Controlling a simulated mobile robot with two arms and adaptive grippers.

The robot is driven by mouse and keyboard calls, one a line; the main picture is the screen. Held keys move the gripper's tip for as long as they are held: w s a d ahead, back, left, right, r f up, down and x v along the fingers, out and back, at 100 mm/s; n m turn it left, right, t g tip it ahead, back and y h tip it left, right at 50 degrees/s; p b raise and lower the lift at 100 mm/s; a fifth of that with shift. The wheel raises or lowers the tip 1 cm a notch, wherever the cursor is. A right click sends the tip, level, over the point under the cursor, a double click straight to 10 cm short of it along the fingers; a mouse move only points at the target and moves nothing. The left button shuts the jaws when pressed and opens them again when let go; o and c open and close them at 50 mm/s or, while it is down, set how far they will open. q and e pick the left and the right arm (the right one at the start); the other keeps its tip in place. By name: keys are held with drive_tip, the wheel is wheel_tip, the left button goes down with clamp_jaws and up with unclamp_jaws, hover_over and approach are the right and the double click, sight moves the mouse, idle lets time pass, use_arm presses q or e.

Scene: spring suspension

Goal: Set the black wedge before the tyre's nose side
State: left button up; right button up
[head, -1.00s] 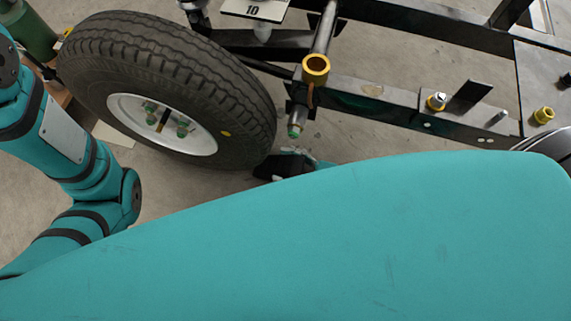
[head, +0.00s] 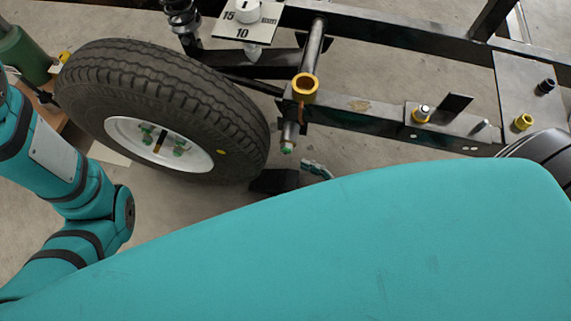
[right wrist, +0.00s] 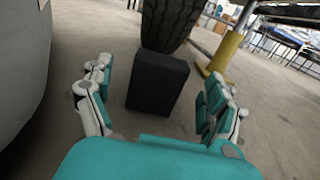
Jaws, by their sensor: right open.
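The black wedge (head: 275,181) stands on the concrete floor at the lower right edge of the tyre (head: 180,105). In the right wrist view the wedge (right wrist: 157,85) is upright, right by the tyre's tread (right wrist: 170,24); they look touching or nearly so. My right gripper (head: 317,169) is open and empty, just right of the wedge in the head view, with a small gap. In the right wrist view its fingers (right wrist: 160,80) are spread wide, one to each side of the wedge. My big teal body part hides most of that arm. My left gripper is out of view.
A black steel frame (head: 375,124) with a yellow-collared pin (head: 305,86) runs above and right of the wedge. A yellow post (right wrist: 226,52) stands right of the tyre in the right wrist view. Floor around the wedge is clear.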

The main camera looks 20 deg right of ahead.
drive_tip(key=p+v, duration=0.1)
drive_tip(key=v, duration=0.4)
drive_tip(key=shift+s+d, duration=0.2)
drive_tip(key=shift+d, duration=0.1)
